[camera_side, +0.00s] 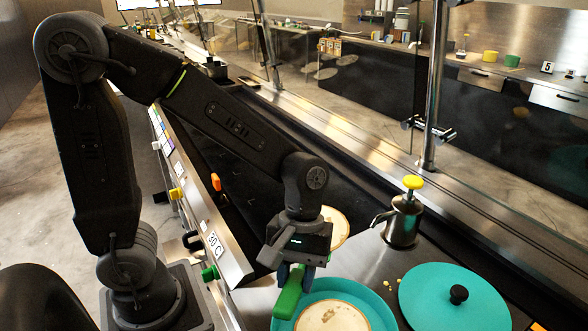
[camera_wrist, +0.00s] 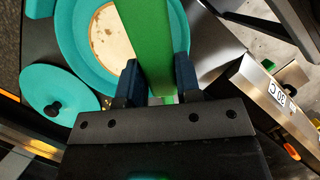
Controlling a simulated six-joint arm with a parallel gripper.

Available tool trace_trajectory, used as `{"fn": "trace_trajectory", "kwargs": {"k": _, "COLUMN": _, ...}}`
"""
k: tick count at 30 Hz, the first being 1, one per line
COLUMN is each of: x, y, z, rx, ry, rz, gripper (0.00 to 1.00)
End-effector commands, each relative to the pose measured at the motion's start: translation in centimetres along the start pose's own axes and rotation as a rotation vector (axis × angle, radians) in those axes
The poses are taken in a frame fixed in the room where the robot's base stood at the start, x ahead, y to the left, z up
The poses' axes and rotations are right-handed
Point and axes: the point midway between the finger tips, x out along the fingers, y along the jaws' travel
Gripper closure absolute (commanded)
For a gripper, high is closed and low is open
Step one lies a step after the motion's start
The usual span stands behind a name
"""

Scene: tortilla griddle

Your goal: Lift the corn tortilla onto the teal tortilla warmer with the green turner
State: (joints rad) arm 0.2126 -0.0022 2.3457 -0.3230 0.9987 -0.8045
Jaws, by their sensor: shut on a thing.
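My gripper (camera_side: 296,262) is shut on the green turner (camera_side: 288,294), which hangs below it at the near edge of the teal warmer (camera_side: 378,299). In the wrist view, my gripper (camera_wrist: 158,72) has the turner (camera_wrist: 146,30) between its two fingers, extending over the teal warmer (camera_wrist: 73,38). A pale, brown-spotted tortilla (camera_side: 332,318) lies within the warmer's rim. In the wrist view, the turner hides part of this tortilla (camera_wrist: 107,38). Another pale round piece (camera_side: 336,226) shows behind my gripper, partly hidden; I cannot tell which is the corn tortilla.
A teal lid (camera_side: 440,300) with a black knob lies right of the warmer; it also shows in the wrist view (camera_wrist: 67,93). A metal pump pot (camera_side: 402,222) with a yellow top stands behind. A front panel (camera_side: 232,266) with knobs runs along the left. Crumbs dot the counter.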

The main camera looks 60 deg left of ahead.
Motion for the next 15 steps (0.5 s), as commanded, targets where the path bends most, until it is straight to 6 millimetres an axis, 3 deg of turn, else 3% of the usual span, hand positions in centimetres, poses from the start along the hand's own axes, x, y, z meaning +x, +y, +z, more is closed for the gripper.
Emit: {"fn": "trace_trajectory", "kwargs": {"k": 15, "x": 1.4, "y": 1.9, "z": 4.5, "rx": 0.005, "ry": -0.002, "rz": -0.001, "gripper": 1.00}}
